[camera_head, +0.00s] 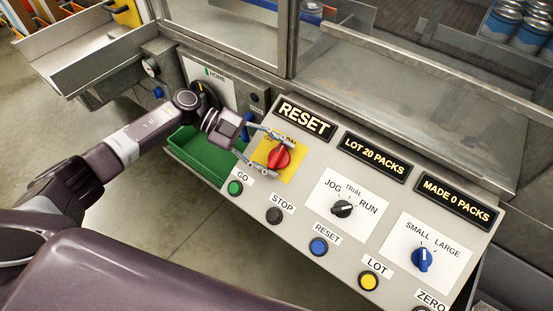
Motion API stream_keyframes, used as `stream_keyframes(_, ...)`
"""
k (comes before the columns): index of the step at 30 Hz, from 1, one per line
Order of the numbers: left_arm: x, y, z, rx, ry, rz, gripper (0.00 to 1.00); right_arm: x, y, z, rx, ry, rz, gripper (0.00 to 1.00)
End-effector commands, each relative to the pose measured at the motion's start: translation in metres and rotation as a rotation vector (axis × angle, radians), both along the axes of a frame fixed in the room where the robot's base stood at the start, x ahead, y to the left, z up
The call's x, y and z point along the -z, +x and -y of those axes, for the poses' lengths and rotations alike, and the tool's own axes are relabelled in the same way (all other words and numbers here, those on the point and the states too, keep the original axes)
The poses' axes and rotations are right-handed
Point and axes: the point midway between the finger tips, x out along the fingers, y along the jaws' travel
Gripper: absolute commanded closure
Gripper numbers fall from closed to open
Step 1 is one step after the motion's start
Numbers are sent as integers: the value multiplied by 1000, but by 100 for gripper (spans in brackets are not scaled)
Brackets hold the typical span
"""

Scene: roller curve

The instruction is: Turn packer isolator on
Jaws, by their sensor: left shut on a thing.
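The packer isolator looks to be the red rotary knob (279,158) on a yellow plate (296,168) at the upper left of the sloped control panel (300,215). My left gripper (272,153) reaches in from the left, with one finger above the knob and one below it. It is shut on the red knob. The fingers and wrist cover part of the plate and its lettering, so I cannot read the knob's setting. A display above the plate reads RESET (304,117). My right gripper is not in view.
The panel also carries a JOG/TRIAL/RUN selector (342,209), a blue SMALL/LARGE knob (422,259), and several push buttons, including a green GO button (235,188). A green tray (190,158) lies beneath my left wrist. Glazed guards rise behind the panel; cans (515,25) stand beyond.

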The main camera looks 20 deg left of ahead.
Motion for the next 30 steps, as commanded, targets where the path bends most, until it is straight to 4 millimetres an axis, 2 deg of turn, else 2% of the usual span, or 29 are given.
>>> stream_keyframes(6,1,0,0,57,31,12,73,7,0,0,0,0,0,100)
stream_keyframes(22,0,-1,1,77,40,17,73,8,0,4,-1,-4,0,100)
stream_keyframes(23,0,-1,1,77,40,17,47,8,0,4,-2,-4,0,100)
stream_keyframes(27,0,-1,1,77,40,16,31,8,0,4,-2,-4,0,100)
stream_keyframes(30,0,-1,1,76,40,15,30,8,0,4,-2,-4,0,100)
